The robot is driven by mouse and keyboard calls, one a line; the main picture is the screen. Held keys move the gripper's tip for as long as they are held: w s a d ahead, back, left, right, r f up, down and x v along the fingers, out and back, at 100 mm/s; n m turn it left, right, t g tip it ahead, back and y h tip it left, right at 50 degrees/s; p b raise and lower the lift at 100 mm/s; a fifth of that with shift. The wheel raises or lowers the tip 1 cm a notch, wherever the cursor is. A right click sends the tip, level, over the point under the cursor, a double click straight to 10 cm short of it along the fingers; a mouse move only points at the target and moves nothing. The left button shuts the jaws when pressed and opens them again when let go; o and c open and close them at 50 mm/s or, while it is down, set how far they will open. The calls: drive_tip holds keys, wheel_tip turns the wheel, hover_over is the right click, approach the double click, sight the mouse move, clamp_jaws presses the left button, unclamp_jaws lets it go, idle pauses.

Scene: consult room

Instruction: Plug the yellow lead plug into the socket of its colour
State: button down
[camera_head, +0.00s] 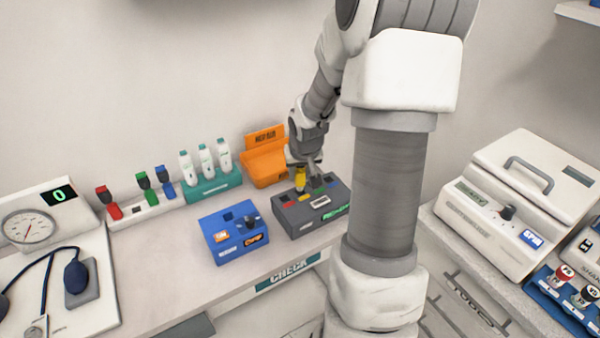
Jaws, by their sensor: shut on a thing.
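My gripper (303,168) is shut on the yellow lead plug (300,178). It holds the plug upright over the back left part of the dark grey socket box (296,224). The box's top has coloured marks, with red at the left and green further right.
A white rack (150,212) at the left holds red, green and blue plugs. A blue box (233,248) stands just left of the grey box. An orange bin (264,165) and a teal vial rack (214,187) stand behind. Bare counter lies in front of the white rack.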

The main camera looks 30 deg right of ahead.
sight(300, 182)
drive_tip(key=shift+f+b, duration=1.25)
drive_tip(key=shift+f, duration=0.3)
drive_tip(key=shift+c, duration=2.3)
unclamp_jaws()
drive_tip(key=p+v, duration=0.4)
drive_tip(key=v, duration=1.3)
drive_tip(key=shift+r, duration=0.25)
